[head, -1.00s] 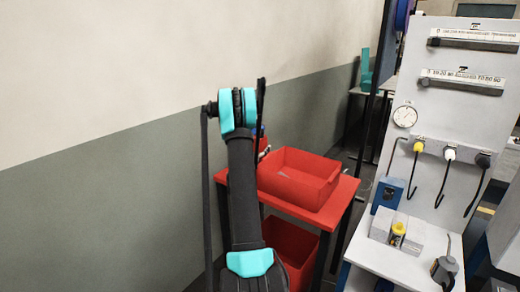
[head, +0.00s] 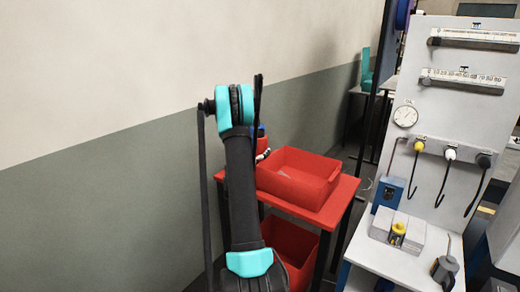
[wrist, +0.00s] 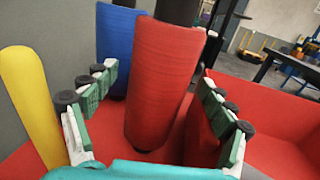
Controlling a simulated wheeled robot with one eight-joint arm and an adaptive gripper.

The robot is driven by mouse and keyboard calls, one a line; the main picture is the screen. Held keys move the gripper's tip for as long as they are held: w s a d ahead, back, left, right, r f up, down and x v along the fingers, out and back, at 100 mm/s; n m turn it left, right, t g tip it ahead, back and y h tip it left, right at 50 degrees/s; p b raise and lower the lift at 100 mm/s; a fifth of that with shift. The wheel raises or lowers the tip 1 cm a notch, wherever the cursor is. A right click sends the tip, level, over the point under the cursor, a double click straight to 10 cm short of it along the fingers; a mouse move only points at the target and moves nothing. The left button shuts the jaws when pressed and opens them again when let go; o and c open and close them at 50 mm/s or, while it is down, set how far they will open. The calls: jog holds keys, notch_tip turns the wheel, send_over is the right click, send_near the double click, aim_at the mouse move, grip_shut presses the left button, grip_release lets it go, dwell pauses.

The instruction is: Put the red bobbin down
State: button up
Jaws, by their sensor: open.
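The red bobbin (wrist: 165,75) stands nearly upright between the two fingers of my gripper (wrist: 157,78) in the wrist view. The fingers are spread, with a visible gap on each side of it. Its lower end appears to meet the red top of the table, though contact is hard to confirm. A blue bobbin (wrist: 117,45) stands just behind it to the left, and a yellow bobbin (wrist: 30,105) is outside the left finger. In the head view my arm mostly hides the gripper and I cannot make out the red bobbin.
A red open bin (head: 298,178) sits on the red table (head: 338,205), close to the right finger in the wrist view. Another red bin (head: 290,250) is below. A grey wall is at the left. A panel with gauges and hooks (head: 450,110) stands at the right.

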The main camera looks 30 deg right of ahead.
jog(key=v, duration=0.9)
jog(key=shift+s, duration=0.1)
